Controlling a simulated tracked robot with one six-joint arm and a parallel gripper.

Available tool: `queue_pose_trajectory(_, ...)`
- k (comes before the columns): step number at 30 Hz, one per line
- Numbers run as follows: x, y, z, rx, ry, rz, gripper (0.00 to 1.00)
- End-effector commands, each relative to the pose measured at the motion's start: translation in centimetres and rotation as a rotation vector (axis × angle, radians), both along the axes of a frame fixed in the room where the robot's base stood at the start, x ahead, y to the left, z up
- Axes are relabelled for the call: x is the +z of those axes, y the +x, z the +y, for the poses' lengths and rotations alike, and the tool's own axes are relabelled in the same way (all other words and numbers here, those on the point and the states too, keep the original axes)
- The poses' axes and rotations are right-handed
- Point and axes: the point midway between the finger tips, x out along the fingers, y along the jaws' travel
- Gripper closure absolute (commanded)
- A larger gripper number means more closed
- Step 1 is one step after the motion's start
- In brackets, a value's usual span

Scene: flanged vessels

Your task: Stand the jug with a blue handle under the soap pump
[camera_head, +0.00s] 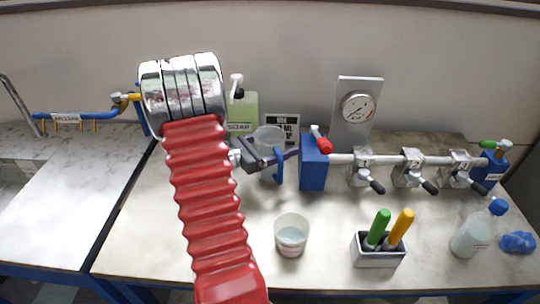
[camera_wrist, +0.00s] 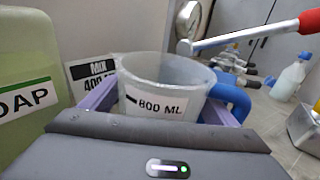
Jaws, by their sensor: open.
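The clear jug (camera_head: 268,136) with a blue handle (camera_head: 278,168) is upright at the back of the bench, right of the soap bottle. In the wrist view the jug (camera_wrist: 165,75) has a label that seems to read 800 ML, and its blue handle (camera_wrist: 230,98) is on the right. My gripper (camera_head: 270,157) is open, with its purple fingers on either side of the jug; I cannot tell whether they touch it. The green soap bottle (camera_head: 246,108) carries a white pump (camera_head: 236,84). The jug's base is hidden.
A sign (camera_head: 284,128) stands behind the jug. A blue block (camera_head: 313,172) with a red lever (camera_head: 321,141) and a valved pipe are to the right. A cup (camera_head: 291,240), a tool holder (camera_head: 377,251) and a blue-capped bottle (camera_head: 470,238) stand in front. The left bench (camera_head: 75,200) is clear.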

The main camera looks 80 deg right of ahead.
Motion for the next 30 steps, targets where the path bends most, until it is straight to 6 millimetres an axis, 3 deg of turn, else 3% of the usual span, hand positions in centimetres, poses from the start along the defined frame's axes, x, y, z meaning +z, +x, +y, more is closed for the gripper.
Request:
queue_pose_trajectory(8, 0.01, 0.02, 0.02, 0.000, 0.000, 0.000, 0.19)
queue_pose_trajectory(30, 0.09, 0.08, 0.00, 0.001, -0.001, 0.000, 0.71)
